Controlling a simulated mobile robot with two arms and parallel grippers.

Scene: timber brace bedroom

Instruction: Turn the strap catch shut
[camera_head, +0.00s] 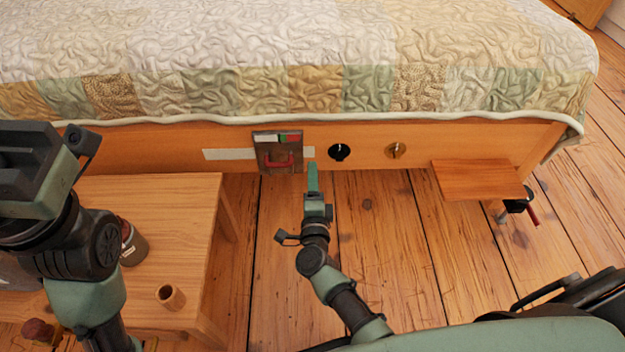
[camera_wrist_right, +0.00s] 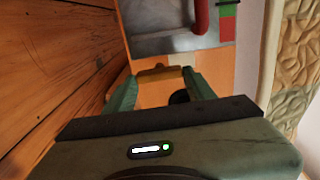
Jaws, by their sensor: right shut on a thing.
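The catch is a grey metal plate (camera_head: 263,152) on the bed's wooden side rail, with a red U-shaped handle and a green, white and red marking along its top. The plate (camera_wrist_right: 172,44) and the red handle (camera_wrist_right: 201,15) also show in the right wrist view. My right gripper (camera_head: 312,166) is just below and right of the plate. In the right wrist view its fingertips (camera_wrist_right: 160,74) close on a small brass-coloured bar (camera_wrist_right: 158,72) by the plate's edge; I cannot tell how the bar joins the plate. My left gripper (camera_head: 32,165) is at the far left, its fingertips hidden.
A black round fitting (camera_head: 339,152) and a brass one (camera_head: 396,150) sit on the rail. A clamped wooden shelf (camera_head: 478,180) juts out at right. A low table (camera_head: 185,200) at left holds a dark can (camera_head: 133,244) and a wooden cup (camera_head: 171,297). A quilt (camera_head: 300,60) covers the bed.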

